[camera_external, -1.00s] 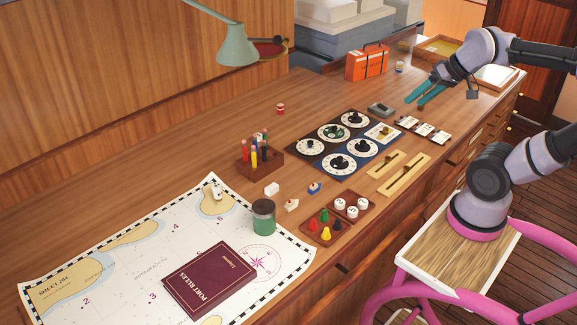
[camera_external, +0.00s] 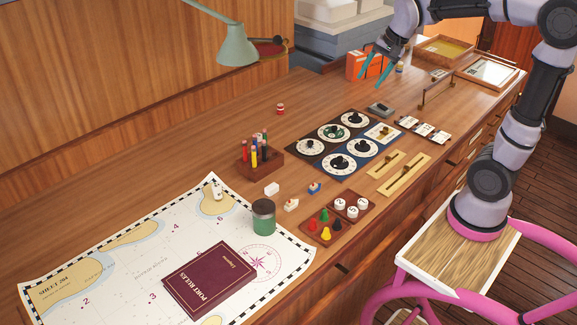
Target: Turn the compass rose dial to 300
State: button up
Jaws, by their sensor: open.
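A dark panel (camera_external: 322,162) on the desk carries several round white dials with dark knobs. The others include a top dial (camera_external: 344,117), a left dial (camera_external: 301,147), a right dial (camera_external: 373,147) and a front dial (camera_external: 329,165). Their markings are too small to read. My gripper (camera_external: 370,83) is open and empty, its teal fingers pointing down, above the desk beyond the panel and apart from every dial.
An orange case (camera_external: 354,69) stands behind the fingers. A grey device (camera_external: 380,108) and a brown handle-like bar (camera_external: 437,91) are nearby. Brass sliders (camera_external: 404,174), a pen block (camera_external: 262,161) and a green jar (camera_external: 264,218) surround the panel. A green lamp (camera_external: 237,46) overhangs the left.

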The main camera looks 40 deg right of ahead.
jog(key=w+f+m+g, duration=0.2)
jog(key=w+f+m, duration=0.55)
jog(key=w, duration=0.65)
jog(key=m+g+h, duration=0.2)
jog(key=m, duration=0.3)
send_over(310, 141)
notch_tip(310, 141, down, 15)
notch_tip(310, 141, down, 11)
jog(key=shift+r, duration=0.2)
grip_shut()
